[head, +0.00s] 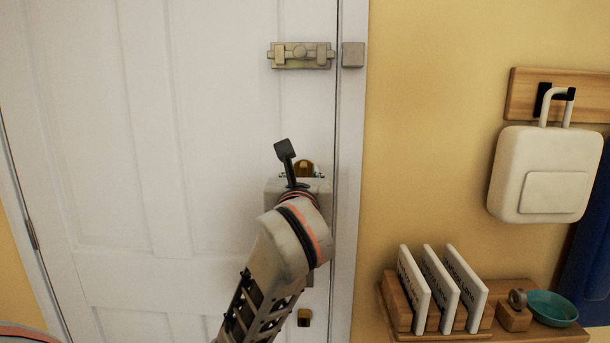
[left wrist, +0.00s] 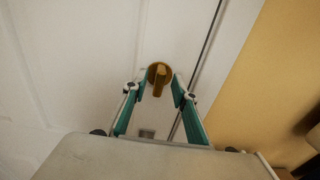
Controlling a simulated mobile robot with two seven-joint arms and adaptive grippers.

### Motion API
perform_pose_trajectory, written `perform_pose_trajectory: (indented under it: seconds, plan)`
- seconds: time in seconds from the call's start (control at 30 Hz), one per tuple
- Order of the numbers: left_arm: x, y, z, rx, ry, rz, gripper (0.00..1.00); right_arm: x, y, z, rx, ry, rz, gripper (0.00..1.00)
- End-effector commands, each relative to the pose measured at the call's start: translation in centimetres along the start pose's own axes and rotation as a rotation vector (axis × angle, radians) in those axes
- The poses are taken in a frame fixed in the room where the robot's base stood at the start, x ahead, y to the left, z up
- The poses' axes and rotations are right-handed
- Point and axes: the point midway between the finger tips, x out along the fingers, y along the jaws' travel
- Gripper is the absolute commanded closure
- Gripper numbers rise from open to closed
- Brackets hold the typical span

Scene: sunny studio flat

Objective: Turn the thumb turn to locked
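The brass thumb turn (head: 304,166) is on the white door (head: 155,130), partly hidden behind my left wrist in the head view. In the left wrist view the thumb turn (left wrist: 158,80) shows a round base with a grip bar standing nearly upright. My left gripper (left wrist: 156,90) is open, with one teal finger on each side of the thumb turn and gaps between. I cannot tell whether the fingertips reach past the bar. In the head view the left gripper (head: 304,174) is mostly hidden by its own wrist. My right gripper is not in view.
A slide bolt (head: 301,55) sits higher on the door, its catch (head: 352,54) on the frame. A brass fitting (head: 304,317) is lower down. On the right are a hanging white bag (head: 545,175) and a wooden shelf (head: 555,335) with upright cards and a teal bowl (head: 552,308).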

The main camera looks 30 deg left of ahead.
Motion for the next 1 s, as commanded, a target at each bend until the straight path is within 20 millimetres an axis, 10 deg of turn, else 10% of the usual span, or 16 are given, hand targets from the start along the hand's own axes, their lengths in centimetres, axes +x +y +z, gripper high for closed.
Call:
perform_pose_trajectory:
  seconds: [0.5, 0.6, 1.0]
  plan:
    - [2.1, 0.0, 0.0, 0.0, 0.0, 0.0, 0.72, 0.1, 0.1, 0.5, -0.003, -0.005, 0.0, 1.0]
    - [2.1, 0.0, 0.0, 0.0, 0.0, 0.0, 0.98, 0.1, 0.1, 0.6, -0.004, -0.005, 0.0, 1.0]
    - [2.1, 0.0, 0.1, 0.026, 0.0, 0.0, 1.0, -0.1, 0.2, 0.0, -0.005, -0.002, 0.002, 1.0]
